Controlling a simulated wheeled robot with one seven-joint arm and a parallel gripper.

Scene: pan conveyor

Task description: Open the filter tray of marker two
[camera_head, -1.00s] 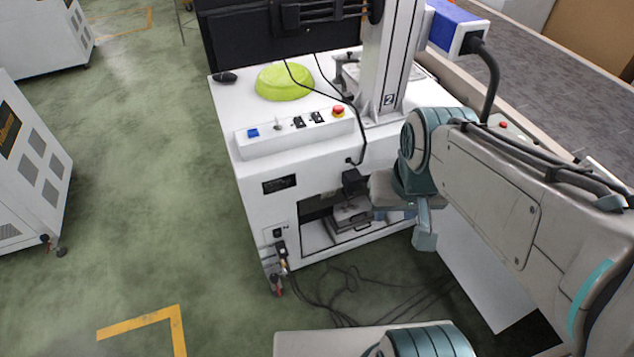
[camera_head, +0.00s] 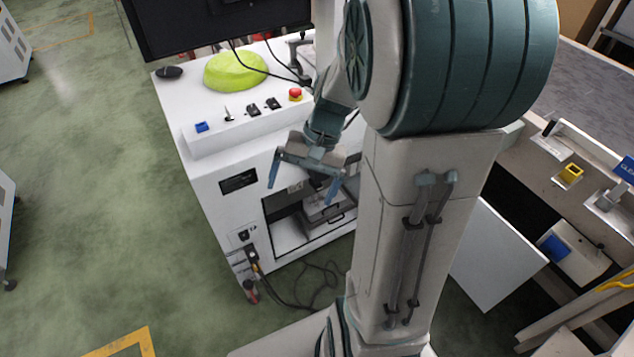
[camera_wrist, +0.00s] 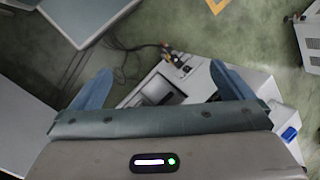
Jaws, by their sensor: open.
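The white marker machine (camera_head: 212,197) stands ahead of me, and the "2" label on its column seen earlier is now hidden behind my arm. In its front is a dark open bay (camera_head: 290,222) with a grey filter tray (camera_head: 322,208) inside. My arm hides the right side of the bay. My gripper (camera_head: 304,187) is open and empty, in front of the machine's front face near the top of the bay. In the wrist view, my gripper's two blue fingers (camera_wrist: 160,88) are spread apart, with the machine (camera_wrist: 190,85) and its bay between and beyond them.
A control strip with a red emergency button (camera_head: 295,94) and a green dome (camera_head: 235,71) are on the machine's top. Cables (camera_head: 305,285) lie on the floor below the bay. A bench with a yellow block (camera_head: 571,173) is at right.

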